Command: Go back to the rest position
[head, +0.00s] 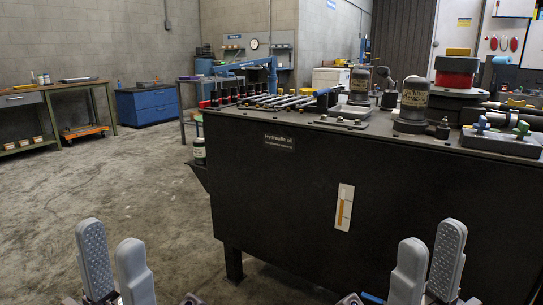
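My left gripper (115,265) is low at the left of the head view, with two grey fingers upright and a gap between them. My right gripper (428,265) is low at the right, also with two grey fingers pointing up and apart. Both are open and nothing shows between their fingers. The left gripper is over the concrete floor. The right gripper is in front of the dark hydraulic oil unit (300,190) in the picture. The lower parts of both grippers are cut off by the frame's bottom edge.
The unit's top carries rods, motors, a red-banded cylinder (456,72) and blue-handled fittings. A workbench (42,95), a blue cabinet (147,106) and a blue crane (250,63) stand further back. The concrete floor (120,180) on the left is clear.

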